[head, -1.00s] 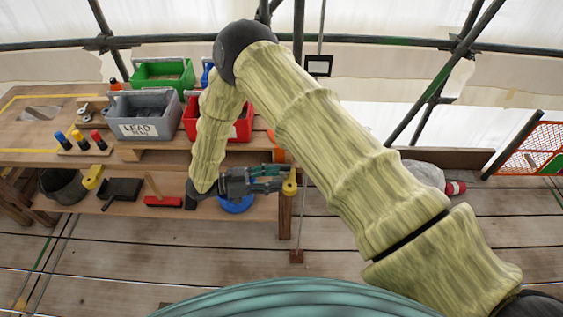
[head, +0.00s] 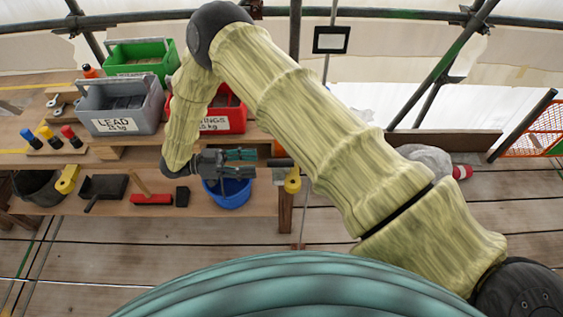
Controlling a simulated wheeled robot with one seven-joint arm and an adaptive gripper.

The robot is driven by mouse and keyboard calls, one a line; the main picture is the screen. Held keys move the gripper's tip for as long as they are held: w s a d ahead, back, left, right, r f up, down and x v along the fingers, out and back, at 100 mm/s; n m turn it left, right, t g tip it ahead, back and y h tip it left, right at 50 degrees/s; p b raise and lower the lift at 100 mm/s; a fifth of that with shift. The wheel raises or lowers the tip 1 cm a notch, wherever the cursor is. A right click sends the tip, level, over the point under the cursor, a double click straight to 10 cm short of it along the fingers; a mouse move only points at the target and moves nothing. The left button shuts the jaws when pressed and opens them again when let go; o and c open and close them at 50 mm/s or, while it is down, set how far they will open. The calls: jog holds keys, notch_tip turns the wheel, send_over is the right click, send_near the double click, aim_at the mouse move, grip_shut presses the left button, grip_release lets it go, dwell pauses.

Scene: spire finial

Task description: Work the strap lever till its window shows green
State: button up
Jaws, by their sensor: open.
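My gripper (head: 250,163) is open and empty in the head view, its fingers pointing right in front of the bench's right end. Just right of the fingertips are a short dark bar (head: 281,162) and a yellow rounded piece (head: 292,183) by the bench leg. These may be parts of the strap lever, but I cannot tell for sure. A small gap shows between fingertips and bar. An orange piece (head: 278,148) shows behind the bar, partly hidden. No window and no green reading can be made out on these parts.
A blue bucket (head: 228,194) stands below my gripper. A red bin (head: 222,122), a grey LEAD bin (head: 118,112) and a green bin (head: 140,60) stand on the bench. A black-framed panel (head: 331,39) hangs behind my arm.

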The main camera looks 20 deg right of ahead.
aim_at(284, 163)
jog(key=p+x, duration=0.1)
jog(key=x, duration=0.2)
jog(key=p+x, duration=0.1)
jog(key=x, duration=0.2)
jog(key=p+x, duration=0.2)
jog(key=x, duration=0.1)
jog(key=shift+w+d+f, duration=0.15)
jog(key=shift+w+f, duration=0.05)
jog(key=shift+f, duration=0.1)
jog(key=shift+p+x, duration=0.3)
jog(key=shift+x, duration=0.5)
jog(key=shift+f, duration=0.15)
grip_shut()
